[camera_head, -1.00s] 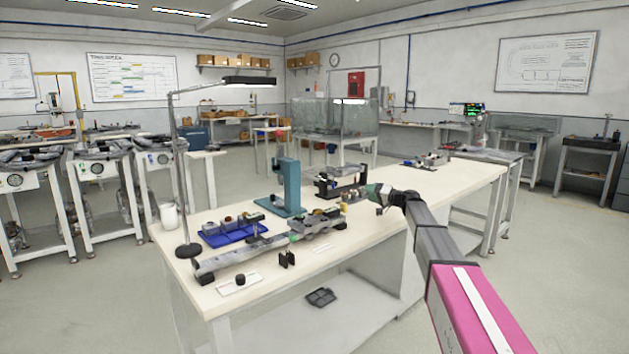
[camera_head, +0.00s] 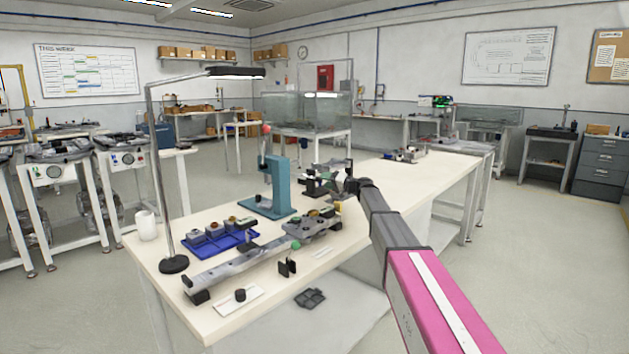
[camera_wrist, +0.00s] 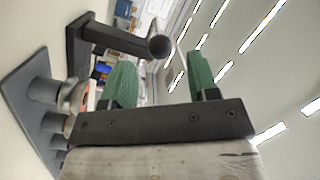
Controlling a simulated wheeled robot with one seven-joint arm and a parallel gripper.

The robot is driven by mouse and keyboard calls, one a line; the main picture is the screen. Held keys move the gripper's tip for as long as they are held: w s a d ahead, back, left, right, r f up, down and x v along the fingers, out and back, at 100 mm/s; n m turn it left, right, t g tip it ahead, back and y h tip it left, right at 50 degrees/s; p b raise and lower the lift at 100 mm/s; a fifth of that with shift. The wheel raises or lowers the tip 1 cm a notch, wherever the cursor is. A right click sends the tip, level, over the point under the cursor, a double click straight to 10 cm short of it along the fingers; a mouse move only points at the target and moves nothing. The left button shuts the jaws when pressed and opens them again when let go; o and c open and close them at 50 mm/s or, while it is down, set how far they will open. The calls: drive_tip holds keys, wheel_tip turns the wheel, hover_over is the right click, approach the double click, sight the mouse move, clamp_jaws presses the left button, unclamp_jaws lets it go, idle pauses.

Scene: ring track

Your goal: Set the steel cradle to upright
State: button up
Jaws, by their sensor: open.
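No part is clearly recognisable as the steel cradle. The likeliest piece is a dark stand (camera_head: 318,184) on the white table, partly hidden behind my gripper (camera_head: 335,177). The wrist view shows my green fingers apart, with the gripper (camera_wrist: 162,80) open and empty. A dark bar (camera_wrist: 112,38) with a round end reaches across just beyond the fingers, ending in line with the gap. It seems apart from them. A grey plate (camera_wrist: 30,105) with several metallic knobs lies to the left in that view.
The white table (camera_head: 400,172) also bears a teal press (camera_head: 280,186), a blue tray (camera_head: 222,246) of small parts, a long grey rail (camera_head: 238,264), a desk lamp (camera_head: 174,264) and a white mug (camera_head: 146,225). The table's middle right is largely clear.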

sight(315, 178)
drive_tip(key=x, duration=0.6)
drive_tip(key=shift+w+a, duration=0.15)
drive_tip(key=shift+a, duration=0.15)
clamp_jaws()
